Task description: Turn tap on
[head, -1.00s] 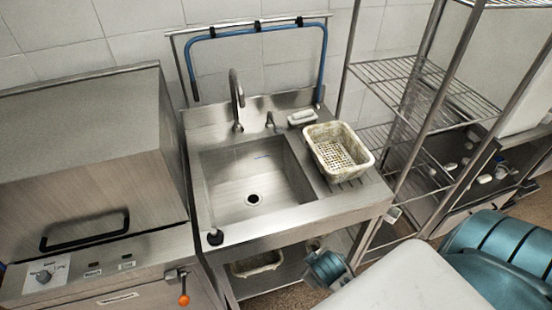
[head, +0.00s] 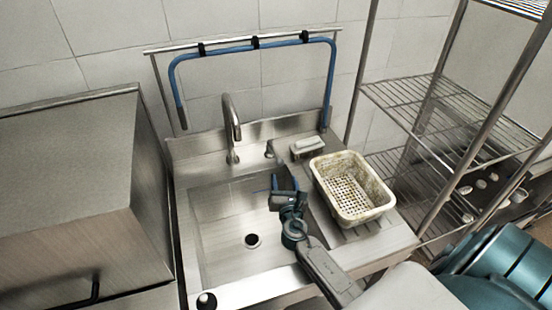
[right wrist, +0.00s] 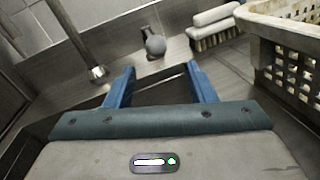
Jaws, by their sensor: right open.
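The tap (head: 231,130) is a curved steel spout at the back of the sink (head: 215,240). Its small lever knob (head: 269,150) stands on the back ledge to the right of the spout. In the right wrist view the knob (right wrist: 154,44) lies just beyond the gap between my fingers, and the foot of the tap (right wrist: 98,72) is to its left. My right gripper (head: 285,183) is over the right part of the basin, in front of the knob. Its two blue fingers (right wrist: 161,70) are apart, with nothing between them. My left gripper is not in view.
A dirty white perforated basket (head: 352,190) stands on the drainboard, right of my right gripper. A scrubbing brush (head: 307,147) lies behind it on the ledge. A blue hose (head: 255,45) hangs on a rail behind. A wire shelf (head: 440,105) stands at right.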

